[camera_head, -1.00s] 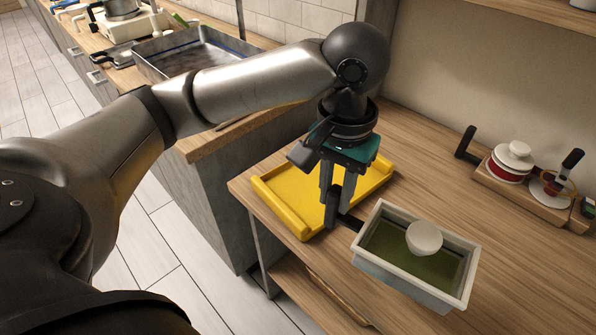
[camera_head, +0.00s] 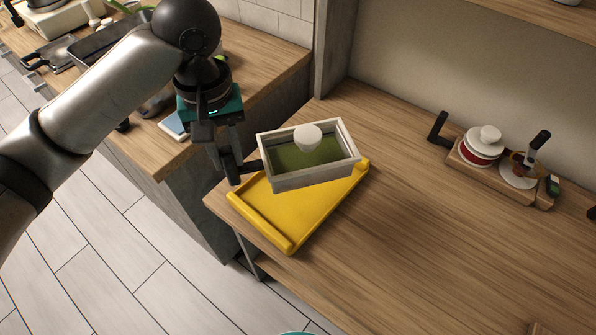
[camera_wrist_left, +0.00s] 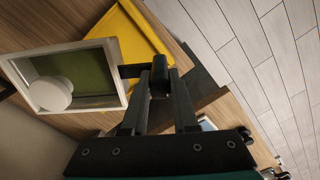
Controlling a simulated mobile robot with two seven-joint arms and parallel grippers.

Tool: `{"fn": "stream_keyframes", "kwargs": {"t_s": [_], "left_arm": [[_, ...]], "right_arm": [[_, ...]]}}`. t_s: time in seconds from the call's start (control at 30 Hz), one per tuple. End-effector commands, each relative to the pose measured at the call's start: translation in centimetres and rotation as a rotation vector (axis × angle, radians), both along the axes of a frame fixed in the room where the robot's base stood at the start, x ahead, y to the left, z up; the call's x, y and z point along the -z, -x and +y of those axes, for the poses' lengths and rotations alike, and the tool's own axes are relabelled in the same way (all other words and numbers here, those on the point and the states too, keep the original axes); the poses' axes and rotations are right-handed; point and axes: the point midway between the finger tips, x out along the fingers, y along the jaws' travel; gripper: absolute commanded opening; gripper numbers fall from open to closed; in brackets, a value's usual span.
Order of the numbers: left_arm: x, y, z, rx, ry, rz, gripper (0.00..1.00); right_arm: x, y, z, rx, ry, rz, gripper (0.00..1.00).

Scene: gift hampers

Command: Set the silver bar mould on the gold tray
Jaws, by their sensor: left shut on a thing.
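The silver bar mould (camera_head: 268,180) is a pale grey rectangular box with a green panel, a round white knob on top and a black side handle. My left gripper (camera_head: 235,163) is shut on this handle, at the mould's left. In the head view the mould overlaps the far part of the gold tray (camera_head: 275,222), a yellow tray with raised ends; it appears to be held above it. The wrist view shows the mould (camera_wrist_left: 118,75) at the left, the gripper (camera_wrist_left: 160,85) at the handle, and the tray (camera_wrist_left: 135,35) beyond. My right gripper is not in view.
A wooden rack (camera_head: 500,180) with a red-and-white lidded pot (camera_head: 482,147) and small tools stands at the back right. The tabletop (camera_head: 430,260) right of the tray is clear. A second counter (camera_head: 262,65) with a metal pan (camera_head: 95,47) lies at the left.

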Motion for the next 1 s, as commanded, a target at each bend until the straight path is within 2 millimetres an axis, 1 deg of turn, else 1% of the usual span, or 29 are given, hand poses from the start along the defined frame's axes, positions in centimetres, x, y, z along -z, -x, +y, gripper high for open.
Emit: {"fn": "stream_keyframes", "kwargs": {"t_s": [0.03, 0.27, 0.5, 0.6, 0.73, 0.87, 0.97, 1.0], "left_arm": [[-1.3, -0.3, -0.6, -0.034, 0.006, 0.001, 0.0], [-3.2, -1.2, -2.3, -0.206, 0.004, 0.003, 0.0], [-4.9, -1.6, -4.0, -0.386, 0.004, 0.003, 0.0], [-5.4, -1.6, -4.6, -0.452, 0.004, 0.001, 0.0], [-5.8, -1.6, -5.1, -0.515, 0.003, 0.0, 0.0], [-5.8, -1.5, -5.4, -0.553, 0.002, -0.001, 0.0], [-5.0, -1.5, -5.5, -0.564, 0.003, -0.001, 0.0], [-4.3, -1.5, -5.6, -0.566, 0.004, 0.0, 0.0]], "right_arm": [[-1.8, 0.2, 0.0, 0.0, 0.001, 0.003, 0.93], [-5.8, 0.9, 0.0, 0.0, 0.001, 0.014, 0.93], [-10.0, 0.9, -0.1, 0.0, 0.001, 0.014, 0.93], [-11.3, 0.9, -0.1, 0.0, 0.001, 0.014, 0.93], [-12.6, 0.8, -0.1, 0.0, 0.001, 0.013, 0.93], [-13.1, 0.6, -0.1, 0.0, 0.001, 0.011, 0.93], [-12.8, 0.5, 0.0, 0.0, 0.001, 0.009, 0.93], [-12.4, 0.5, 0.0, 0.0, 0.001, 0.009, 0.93]]}}
